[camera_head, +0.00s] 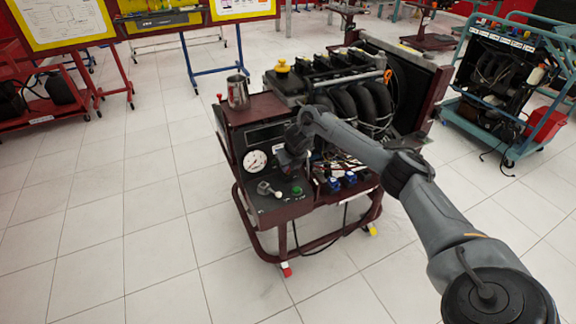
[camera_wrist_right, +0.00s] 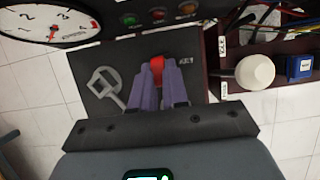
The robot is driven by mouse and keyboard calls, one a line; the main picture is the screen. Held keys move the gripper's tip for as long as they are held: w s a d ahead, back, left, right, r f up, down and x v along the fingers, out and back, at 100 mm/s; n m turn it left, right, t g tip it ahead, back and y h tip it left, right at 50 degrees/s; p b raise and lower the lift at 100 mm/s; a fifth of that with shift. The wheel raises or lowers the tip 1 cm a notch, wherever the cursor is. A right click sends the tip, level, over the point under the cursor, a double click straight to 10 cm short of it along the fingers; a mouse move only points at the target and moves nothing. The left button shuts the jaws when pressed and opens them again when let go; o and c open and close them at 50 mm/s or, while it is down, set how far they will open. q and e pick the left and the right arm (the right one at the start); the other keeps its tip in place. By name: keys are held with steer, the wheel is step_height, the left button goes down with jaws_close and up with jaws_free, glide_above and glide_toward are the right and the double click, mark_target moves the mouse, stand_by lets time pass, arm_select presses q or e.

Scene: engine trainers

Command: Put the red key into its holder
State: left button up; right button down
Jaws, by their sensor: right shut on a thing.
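The red key (camera_wrist_right: 157,68) shows as a red piece between the fingertips of my right gripper (camera_wrist_right: 158,72) in the right wrist view. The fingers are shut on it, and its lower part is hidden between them. In the head view my right gripper (camera_head: 288,160) is over the front control panel (camera_head: 268,211) of the engine trainer, and I cannot make out the key there. I cannot make out the key's holder; the gripper covers part of the panel, and whether the key touches the panel is not clear. My left gripper is not in view.
A round gauge (camera_wrist_right: 48,22) and a grey metal handle (camera_wrist_right: 105,86) are left of the fingers. Coloured buttons (camera_wrist_right: 158,14) sit beyond them. A white knob (camera_wrist_right: 255,71) and blue part (camera_wrist_right: 299,66) are to the right. A metal jug (camera_head: 238,92) stands on the trainer.

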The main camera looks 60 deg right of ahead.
steer(key=shift+f, duration=0.2)
stand_by(0.3)
steer(key=shift+f, duration=0.45)
steer(key=c, duration=1.1)
jaws_free()
steer(key=o, duration=0.4)
steer(key=shift+c, duration=0.2)
steer(key=shift+r, duration=0.2)
